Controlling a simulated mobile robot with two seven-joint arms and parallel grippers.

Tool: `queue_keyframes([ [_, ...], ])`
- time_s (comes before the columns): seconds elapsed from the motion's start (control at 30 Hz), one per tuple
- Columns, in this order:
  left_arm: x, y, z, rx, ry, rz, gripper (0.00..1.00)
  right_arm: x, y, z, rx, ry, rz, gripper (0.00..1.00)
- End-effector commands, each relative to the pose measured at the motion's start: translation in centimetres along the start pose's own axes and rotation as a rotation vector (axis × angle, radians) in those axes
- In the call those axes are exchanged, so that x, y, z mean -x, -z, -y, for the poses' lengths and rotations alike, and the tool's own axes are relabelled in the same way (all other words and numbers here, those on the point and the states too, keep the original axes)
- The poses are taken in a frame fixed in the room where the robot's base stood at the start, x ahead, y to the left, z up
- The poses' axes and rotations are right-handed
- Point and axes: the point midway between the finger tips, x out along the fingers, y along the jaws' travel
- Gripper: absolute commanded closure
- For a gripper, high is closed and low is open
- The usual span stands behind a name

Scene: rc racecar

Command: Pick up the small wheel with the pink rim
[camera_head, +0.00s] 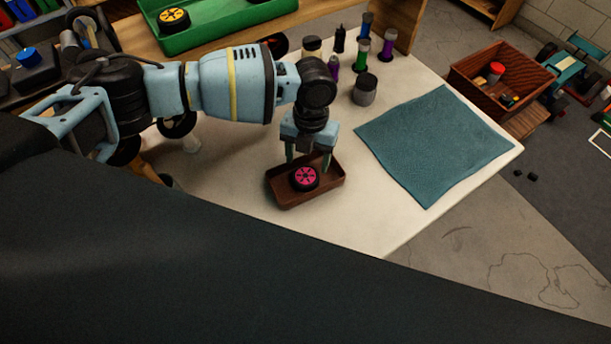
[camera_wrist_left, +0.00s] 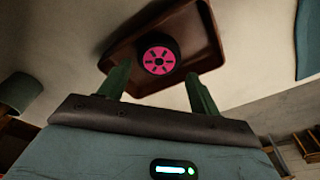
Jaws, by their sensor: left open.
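The small wheel with the pink rim (camera_head: 305,177) lies in a shallow brown tray (camera_head: 312,202) on the table. It also shows in the left wrist view (camera_wrist_left: 158,61), pink rim facing up, inside the tray (camera_wrist_left: 198,25). My left gripper (camera_head: 308,161) points down over the tray, its fingers apart with nothing between them that I can see held. In the left wrist view the fingers of my left gripper (camera_wrist_left: 158,85) stand on either side of the wheel's near edge. Whether they reach the wheel's height is unclear. My right gripper is not in view.
A teal cloth (camera_head: 435,145) covers the table's right part. Several small bottles and a grey round container (camera_head: 365,89) stand behind the tray. A green tray (camera_head: 215,28) holds a yellow-rimmed wheel (camera_head: 173,19). A wooden crate (camera_head: 505,80) stands beyond the table's right edge.

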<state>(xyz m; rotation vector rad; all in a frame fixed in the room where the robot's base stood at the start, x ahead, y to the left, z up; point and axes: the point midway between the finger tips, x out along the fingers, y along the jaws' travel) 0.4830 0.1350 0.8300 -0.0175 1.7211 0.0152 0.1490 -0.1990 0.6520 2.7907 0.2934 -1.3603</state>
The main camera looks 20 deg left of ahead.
Motion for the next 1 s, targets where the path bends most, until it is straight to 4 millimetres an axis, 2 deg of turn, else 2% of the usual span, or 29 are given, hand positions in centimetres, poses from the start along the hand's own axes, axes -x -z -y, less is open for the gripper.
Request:
queue_keyframes([
  [0.23,-2.6,0.2,-0.1,0.0,-0.001,0.0,0.37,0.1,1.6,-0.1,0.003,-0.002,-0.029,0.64],
  [0.4,-4.7,0.1,-0.1,0.0,-0.001,-0.001,0.37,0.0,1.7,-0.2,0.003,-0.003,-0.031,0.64],
  [0.7,-5.2,0.1,-0.1,0.0,0.0,0.0,0.37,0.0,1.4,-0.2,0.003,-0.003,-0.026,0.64],
  [0.93,-5.1,0.1,-0.1,0.0,0.0,0.0,0.65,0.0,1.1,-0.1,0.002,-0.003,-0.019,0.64],
  [1.0,-5.1,0.1,-0.1,0.0,0.0,0.0,0.65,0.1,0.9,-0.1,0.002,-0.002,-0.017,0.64],
])
